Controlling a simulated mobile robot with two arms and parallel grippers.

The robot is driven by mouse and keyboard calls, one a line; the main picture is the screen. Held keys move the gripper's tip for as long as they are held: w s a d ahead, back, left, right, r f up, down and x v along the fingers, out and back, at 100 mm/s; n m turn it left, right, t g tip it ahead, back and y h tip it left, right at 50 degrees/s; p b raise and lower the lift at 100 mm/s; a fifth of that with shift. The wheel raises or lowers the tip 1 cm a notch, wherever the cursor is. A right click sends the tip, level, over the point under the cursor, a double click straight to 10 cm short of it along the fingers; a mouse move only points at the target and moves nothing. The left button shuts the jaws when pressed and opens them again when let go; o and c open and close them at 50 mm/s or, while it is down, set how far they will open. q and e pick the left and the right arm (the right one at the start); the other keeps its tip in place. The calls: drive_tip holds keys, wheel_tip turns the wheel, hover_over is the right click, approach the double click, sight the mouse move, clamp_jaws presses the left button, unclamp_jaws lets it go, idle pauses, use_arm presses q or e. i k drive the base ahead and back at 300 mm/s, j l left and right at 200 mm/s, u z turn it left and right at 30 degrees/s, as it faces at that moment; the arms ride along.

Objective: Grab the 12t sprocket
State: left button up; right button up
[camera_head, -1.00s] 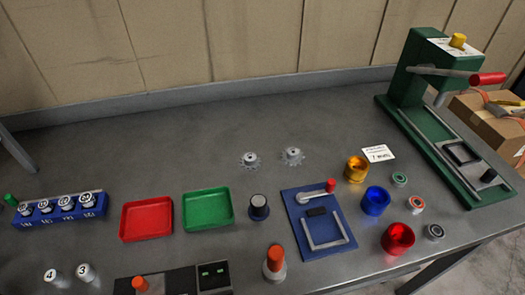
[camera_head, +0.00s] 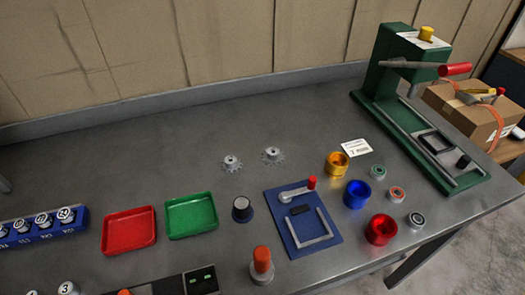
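Two small grey metal sprockets stand side by side on the bench behind the trays: the left sprocket (camera_head: 231,163) and the right sprocket (camera_head: 273,155). Both have toothed rims and a raised hub. They look alike at this size, and I cannot read which is the 12t one. Nothing touches either of them. Neither of my grippers is in view.
A red tray (camera_head: 128,230) and a green tray (camera_head: 191,215) lie in front. A blue fixture plate (camera_head: 303,217), gold cup (camera_head: 337,164), blue cup (camera_head: 357,193) and red cup (camera_head: 381,229) stand right. A green press (camera_head: 385,80) stands at the back right. Bench behind the sprockets is clear.

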sight(231, 165)
drive_tip(key=k+l+u, duration=0.6)
drive_tip(key=k, duration=0.25)
drive_tip(key=k+l+u, duration=0.3)
drive_tip(key=k+l, duration=0.05)
drive_tip(key=k, duration=0.1)
